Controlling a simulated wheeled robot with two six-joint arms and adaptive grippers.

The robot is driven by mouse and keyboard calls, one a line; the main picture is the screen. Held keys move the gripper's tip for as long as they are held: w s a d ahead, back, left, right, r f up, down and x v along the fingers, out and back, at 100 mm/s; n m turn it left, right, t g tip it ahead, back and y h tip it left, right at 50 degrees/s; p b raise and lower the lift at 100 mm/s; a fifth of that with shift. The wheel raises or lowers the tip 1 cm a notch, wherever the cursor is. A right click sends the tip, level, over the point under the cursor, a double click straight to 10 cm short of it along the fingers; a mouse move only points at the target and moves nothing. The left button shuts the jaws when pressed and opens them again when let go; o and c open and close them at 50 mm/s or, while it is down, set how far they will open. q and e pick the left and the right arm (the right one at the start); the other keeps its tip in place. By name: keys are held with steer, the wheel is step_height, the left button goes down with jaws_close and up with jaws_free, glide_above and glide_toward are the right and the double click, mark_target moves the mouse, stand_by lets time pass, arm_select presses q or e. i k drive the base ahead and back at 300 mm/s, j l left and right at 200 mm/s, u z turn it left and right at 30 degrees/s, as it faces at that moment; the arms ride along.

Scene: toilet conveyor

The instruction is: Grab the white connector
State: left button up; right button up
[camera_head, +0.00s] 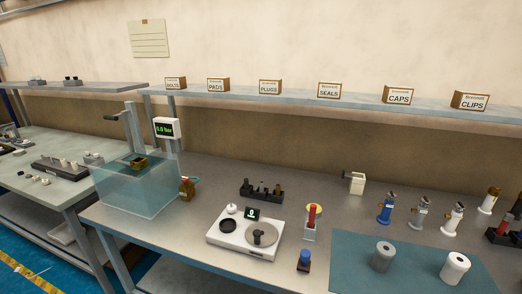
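A white connector (453,219) with a dark metallic top stands upright toward the right of the grey workbench. It is in a row of similar upright fittings: a blue one (386,209), a silver-grey one (421,213) and a white one with a brass-coloured top (488,202). Nothing touches the white connector. Neither of my grippers shows in the head view.
A blue-green mat (350,262) with a grey cylinder (382,257) and a white cylinder (455,267) lies in front of the connectors. A dark rack (503,236) is at the right edge. A white scale-like device (246,236) and a clear water tank (135,190) stand further left.

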mark_target(457, 263)
steer(key=z, duration=1.55)
